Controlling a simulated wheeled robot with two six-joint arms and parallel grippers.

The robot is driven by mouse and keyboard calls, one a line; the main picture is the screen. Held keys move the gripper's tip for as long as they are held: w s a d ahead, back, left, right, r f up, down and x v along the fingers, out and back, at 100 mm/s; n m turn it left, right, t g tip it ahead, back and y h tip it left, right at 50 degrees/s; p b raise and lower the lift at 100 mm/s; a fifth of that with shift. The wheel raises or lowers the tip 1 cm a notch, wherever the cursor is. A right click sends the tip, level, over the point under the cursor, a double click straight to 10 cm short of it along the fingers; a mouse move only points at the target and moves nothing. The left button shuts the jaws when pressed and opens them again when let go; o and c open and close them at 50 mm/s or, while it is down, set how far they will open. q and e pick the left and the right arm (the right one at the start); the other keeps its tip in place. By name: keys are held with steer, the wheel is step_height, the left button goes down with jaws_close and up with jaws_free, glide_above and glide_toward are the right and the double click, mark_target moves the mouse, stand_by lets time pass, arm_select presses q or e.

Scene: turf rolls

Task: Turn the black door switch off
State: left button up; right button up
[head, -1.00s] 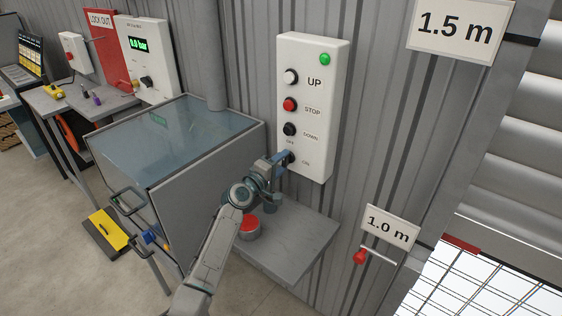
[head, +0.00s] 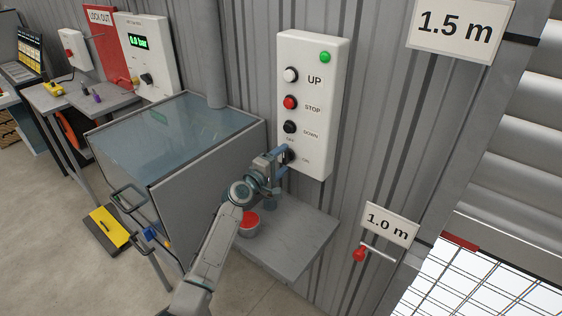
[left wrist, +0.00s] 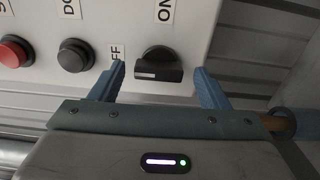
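The black door switch (head: 290,156) is a rotary knob at the bottom of the white control panel (head: 318,60). It also shows in the left wrist view (left wrist: 160,68), where its bar lies sideways. The white mark is on the bar's left end, on the side of the OFF label (left wrist: 116,52); the ON label (left wrist: 165,9) is above the knob. My left gripper (head: 283,160) is at the knob. In the left wrist view its blue fingers (left wrist: 160,82) are open, one on each side of the knob, with visible gaps. My right gripper is not in view.
The panel's black DOWN button (head: 290,127) and red STOP button (head: 290,102) sit just above the switch. A green lamp (head: 325,57) is lit. A grey shelf (head: 295,240) with a red button (head: 249,222) lies below. A clear-topped cabinet (head: 175,135) stands left.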

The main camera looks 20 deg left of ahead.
arm_select(q)
steer(key=b+v, duration=0.1)
steer(key=v, duration=1)
steer(key=shift+b, duration=0.4)
